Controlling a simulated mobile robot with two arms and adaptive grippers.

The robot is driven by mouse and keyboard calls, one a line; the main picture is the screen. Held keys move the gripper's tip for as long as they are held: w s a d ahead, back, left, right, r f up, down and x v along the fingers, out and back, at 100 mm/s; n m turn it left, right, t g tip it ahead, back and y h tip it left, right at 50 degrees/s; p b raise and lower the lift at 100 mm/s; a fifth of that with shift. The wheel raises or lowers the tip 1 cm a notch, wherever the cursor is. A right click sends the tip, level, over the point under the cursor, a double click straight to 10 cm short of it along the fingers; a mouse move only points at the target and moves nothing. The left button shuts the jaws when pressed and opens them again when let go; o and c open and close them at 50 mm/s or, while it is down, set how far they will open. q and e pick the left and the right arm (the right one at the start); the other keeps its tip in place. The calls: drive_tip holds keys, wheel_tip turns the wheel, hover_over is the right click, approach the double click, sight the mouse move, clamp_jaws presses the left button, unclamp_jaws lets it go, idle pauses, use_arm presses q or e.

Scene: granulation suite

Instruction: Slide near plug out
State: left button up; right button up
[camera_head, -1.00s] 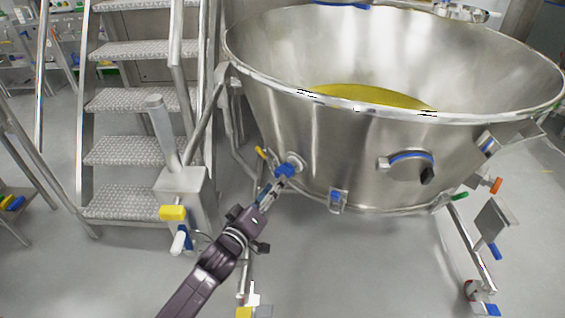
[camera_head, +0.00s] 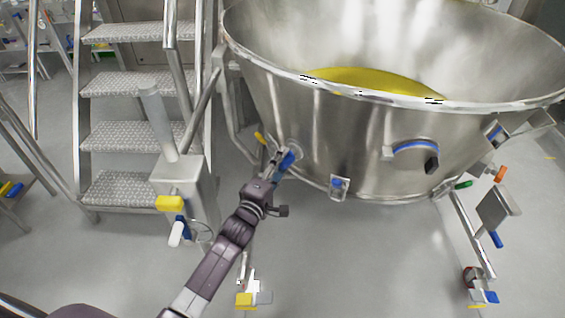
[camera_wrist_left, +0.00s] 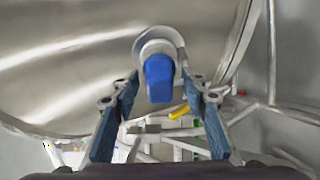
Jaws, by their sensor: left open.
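The near plug (camera_wrist_left: 159,78) is blue and sits in a round steel port on the side of the large steel bowl (camera_head: 330,145). In the head view the port shows just beyond my fingertips, and blue there is hard to split between plug and finger. My left gripper (camera_head: 277,163) is open in front of the port. In the left wrist view its two blue-grey fingers (camera_wrist_left: 160,97) stand apart, one on each side of the plug and slightly below it. A gap shows between the plug and each finger. My right gripper is not in view.
Metal steps (camera_head: 122,138) and a steel post with a yellow part (camera_head: 169,203) stand left of my arm. The bowl holds yellow material (camera_head: 375,82). A yellow handle (camera_wrist_left: 179,110) lies close behind the plug. The floor below the bowl is mostly clear.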

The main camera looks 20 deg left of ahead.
use_arm(q)
drive_tip(key=shift+w, duration=0.45)
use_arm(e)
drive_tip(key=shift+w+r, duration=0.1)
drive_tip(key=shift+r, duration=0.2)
use_arm(q)
drive_tip(key=shift+c, duration=0.5)
clamp_jaws()
drive_tip(key=shift+s+a+p, duration=0.2)
drive_tip(key=shift+s+p, duration=0.4)
drive_tip(key=shift+p, duration=0.15)
drive_tip(key=shift+s, duration=0.1)
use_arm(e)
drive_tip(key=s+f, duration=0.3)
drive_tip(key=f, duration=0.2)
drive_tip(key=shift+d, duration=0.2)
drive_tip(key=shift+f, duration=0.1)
use_arm(q)
drive_tip(key=shift+o, duration=0.5)
unclamp_jaws()
drive_tip(key=shift+a, duration=0.15)
